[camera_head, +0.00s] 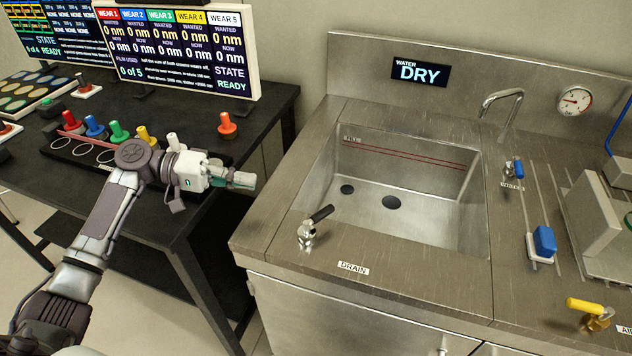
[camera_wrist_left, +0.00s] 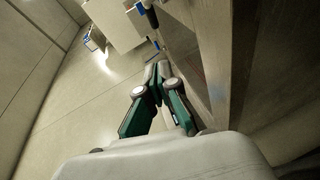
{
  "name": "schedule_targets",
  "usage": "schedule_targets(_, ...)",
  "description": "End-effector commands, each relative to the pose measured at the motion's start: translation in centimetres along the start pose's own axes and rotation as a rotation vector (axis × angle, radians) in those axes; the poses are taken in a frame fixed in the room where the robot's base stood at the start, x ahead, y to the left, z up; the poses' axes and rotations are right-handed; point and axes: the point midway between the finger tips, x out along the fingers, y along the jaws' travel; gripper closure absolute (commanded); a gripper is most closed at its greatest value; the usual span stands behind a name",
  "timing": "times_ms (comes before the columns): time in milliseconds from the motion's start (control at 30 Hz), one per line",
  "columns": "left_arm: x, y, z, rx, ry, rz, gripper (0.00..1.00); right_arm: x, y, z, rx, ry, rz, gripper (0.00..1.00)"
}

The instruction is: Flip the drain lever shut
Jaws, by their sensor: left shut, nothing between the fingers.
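The drain lever (camera_head: 320,215) has a black handle on a metal valve body at the front left rim of the sink, above the DRAIN label (camera_head: 353,268). Its handle points up and to the right, over the sink's edge. The steel sink basin (camera_head: 410,215) looks empty, with two dark holes in its floor. My left gripper (camera_head: 246,180) is shut and empty, to the left of the sink and up-left of the lever, apart from it. The left gripper's closed fingers (camera_wrist_left: 159,75) also show in the left wrist view. My right gripper is not in view.
A display reading WATER DRY (camera_head: 420,71) hangs on the backsplash, with a faucet (camera_head: 503,98) and gauge (camera_head: 574,100) nearby. A blue water lever (camera_head: 518,168), blue slider (camera_head: 544,241) and yellow air lever (camera_head: 588,308) lie right. The black table (camera_head: 170,220) holds coloured knobs.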

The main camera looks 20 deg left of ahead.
Motion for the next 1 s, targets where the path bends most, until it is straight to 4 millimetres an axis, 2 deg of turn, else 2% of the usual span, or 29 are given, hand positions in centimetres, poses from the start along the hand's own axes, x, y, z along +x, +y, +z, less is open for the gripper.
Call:
schedule_targets(233, 0.0, -0.1, 0.1, 0.0, -0.001, -0.001, 1.0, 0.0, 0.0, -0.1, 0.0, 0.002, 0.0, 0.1)
schedule_targets(433, 0.1, 0.0, 0.1, 0.0, -0.001, -0.001, 1.0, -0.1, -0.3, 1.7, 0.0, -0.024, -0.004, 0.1)
schedule_targets(533, 0.8, 0.0, 0.0, 0.0, -0.001, -0.001, 1.0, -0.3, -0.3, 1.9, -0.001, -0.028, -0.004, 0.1)
schedule_targets(667, 2.7, 0.1, 0.1, 0.0, -0.003, 0.002, 1.0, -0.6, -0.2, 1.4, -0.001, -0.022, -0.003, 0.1)
schedule_targets(1000, 9.9, 0.2, 0.0, 0.001, -0.002, 0.002, 1.0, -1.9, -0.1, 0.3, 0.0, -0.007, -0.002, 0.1)
